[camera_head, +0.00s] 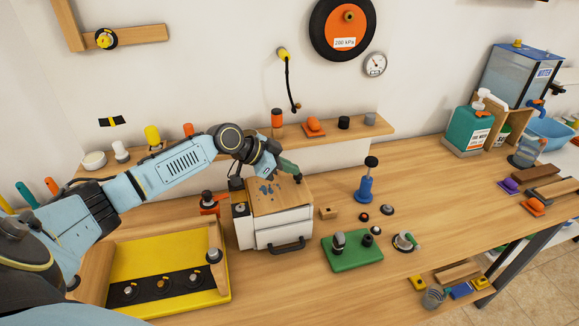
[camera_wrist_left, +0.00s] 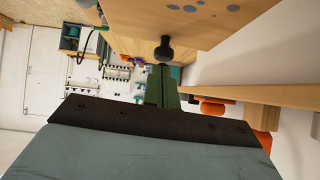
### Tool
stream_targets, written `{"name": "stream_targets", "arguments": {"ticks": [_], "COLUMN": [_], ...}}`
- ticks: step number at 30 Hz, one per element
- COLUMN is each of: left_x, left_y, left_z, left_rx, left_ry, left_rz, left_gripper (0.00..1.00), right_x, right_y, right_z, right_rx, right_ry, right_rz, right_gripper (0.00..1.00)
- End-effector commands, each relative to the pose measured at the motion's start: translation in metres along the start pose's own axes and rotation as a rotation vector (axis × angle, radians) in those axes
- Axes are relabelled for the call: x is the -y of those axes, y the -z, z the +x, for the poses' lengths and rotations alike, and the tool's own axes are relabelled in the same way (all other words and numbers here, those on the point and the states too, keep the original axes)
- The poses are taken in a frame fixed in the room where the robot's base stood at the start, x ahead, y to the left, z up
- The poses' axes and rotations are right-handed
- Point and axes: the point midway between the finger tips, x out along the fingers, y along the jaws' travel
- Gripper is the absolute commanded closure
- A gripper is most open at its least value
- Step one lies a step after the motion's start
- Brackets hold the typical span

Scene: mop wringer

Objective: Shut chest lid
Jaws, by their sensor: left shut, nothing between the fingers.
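The chest (camera_head: 284,235) is a white box with a dark front handle, standing on the bench in the head view. Its wooden lid (camera_head: 280,198), marked with blue-grey spots, lies over the top; I cannot tell whether a gap remains beneath it. In the left wrist view a spotted wooden panel (camera_wrist_left: 205,28) with a black knob (camera_wrist_left: 164,50) fills the top. My left gripper (camera_head: 291,167) has green fingers, shut and empty, over the lid's far right part near the knob. Its fingers also show in the wrist view (camera_wrist_left: 161,85), close to the knob; contact is unclear. My right gripper is not in view.
A yellow tray (camera_head: 215,292) stands left of the chest. A green block (camera_head: 352,258) with dark knobs and a blue stand (camera_head: 365,190) are to the right. A wooden shelf (camera_head: 335,131) with several small items runs behind. The bench farther right has clear room.

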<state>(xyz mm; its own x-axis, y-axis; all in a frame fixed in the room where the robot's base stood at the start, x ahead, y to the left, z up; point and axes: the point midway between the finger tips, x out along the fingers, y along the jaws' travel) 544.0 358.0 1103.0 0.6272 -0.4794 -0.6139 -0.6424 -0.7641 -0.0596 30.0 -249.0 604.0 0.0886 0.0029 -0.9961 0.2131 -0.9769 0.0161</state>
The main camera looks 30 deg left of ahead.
Motion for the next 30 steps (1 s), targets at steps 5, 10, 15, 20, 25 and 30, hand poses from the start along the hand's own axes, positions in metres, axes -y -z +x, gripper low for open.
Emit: {"name": "stream_targets", "arguments": {"ticks": [5,10,15,20,25,30], "left_x": [0.0,0.0,-0.001,-0.001,-0.001,-0.001], "left_y": [-0.004,-0.004,-0.006,-0.011,-0.01,-0.008], "left_z": [0.004,0.004,0.006,0.018,0.018,0.016], "left_rx": [0.0,0.0,-0.001,-0.002,0.0,0.0], "left_ry": [-0.001,-0.001,-0.001,-0.001,-0.001,-0.001], "left_rz": [0.0,0.0,0.0,-0.002,-0.001,-0.001], "left_gripper": [1.0,1.0,1.0,1.0,1.0,1.0], "right_x": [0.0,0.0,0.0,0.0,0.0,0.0], "right_y": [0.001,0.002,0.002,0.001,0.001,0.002], "right_z": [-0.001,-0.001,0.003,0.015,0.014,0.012], "right_rx": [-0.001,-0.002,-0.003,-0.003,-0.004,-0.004], "right_ry": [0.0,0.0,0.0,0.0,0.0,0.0], "right_rz": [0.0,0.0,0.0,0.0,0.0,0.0], "right_gripper": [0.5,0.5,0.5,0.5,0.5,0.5]}}
